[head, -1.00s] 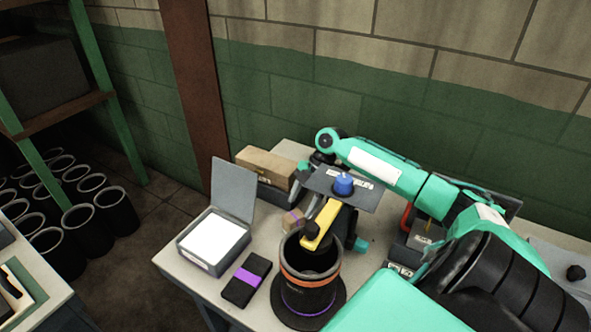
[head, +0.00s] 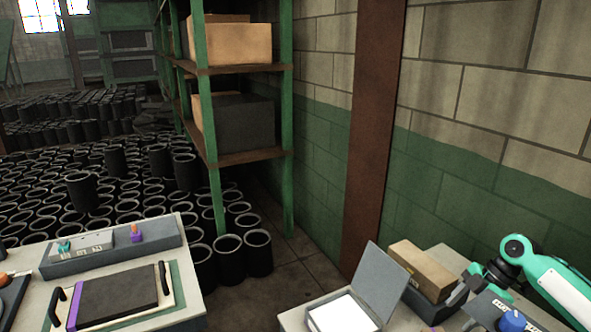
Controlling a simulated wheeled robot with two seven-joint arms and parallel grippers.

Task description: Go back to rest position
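A teal arm (head: 565,295) with a white panel comes in from the right edge of the head view, so I take it as my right arm. A round joint ends its visible part. My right gripper (head: 478,285) seems to be the dark part below and left of this joint, above the table; its fingers cannot be made out, nor whether it holds anything. A blue knob (head: 513,320) on a dark plate shows beneath the arm, cut off by the bottom edge. My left arm and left gripper are not in view.
An open grey box (head: 380,280) with a white inside and a cardboard box (head: 422,268) stand on the right table. At left is a bench (head: 185,285) with a dark panel. Behind are a green-posted shelf (head: 240,157), several black sleeves (head: 228,258) and a brown column (head: 375,150).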

